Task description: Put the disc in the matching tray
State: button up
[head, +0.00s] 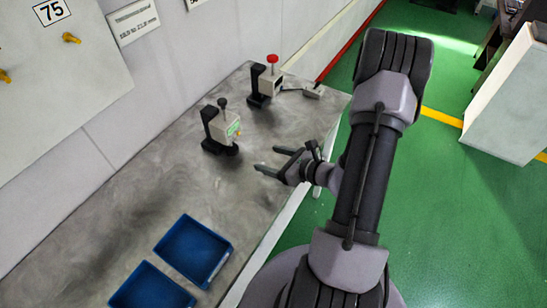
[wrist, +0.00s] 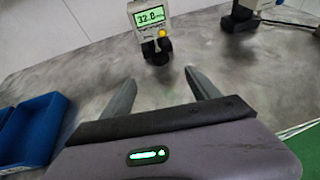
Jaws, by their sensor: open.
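My gripper (head: 267,159) is open and empty above the table, with its fingers pointing toward a gauge (head: 222,127) with a green display. In the wrist view the gauge (wrist: 149,18) reads about 32.0 and stands just beyond my open fingers (wrist: 159,75). It has a yellow knob (wrist: 162,33) and a dark base. I cannot make out the disc in either view. Two empty blue trays, a farther one (head: 195,250) and a nearer one (head: 150,290), sit on the table; the farther one also shows at left in the wrist view (wrist: 36,130).
A second device with a red knob (head: 270,80) stands farther back on the grey table (head: 165,190), cabled to a small box (head: 314,91). A wall runs along the table's left side. Green floor lies to the right. The table between gauge and trays is clear.

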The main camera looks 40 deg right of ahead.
aim_at(232, 147)
jog(key=b+x, duration=0.3)
jog(key=x, duration=1.4)
jog(key=shift+w+a+b, duration=0.15)
jog(key=shift+w+b, duration=0.05)
jog(key=shift+b, duration=0.15)
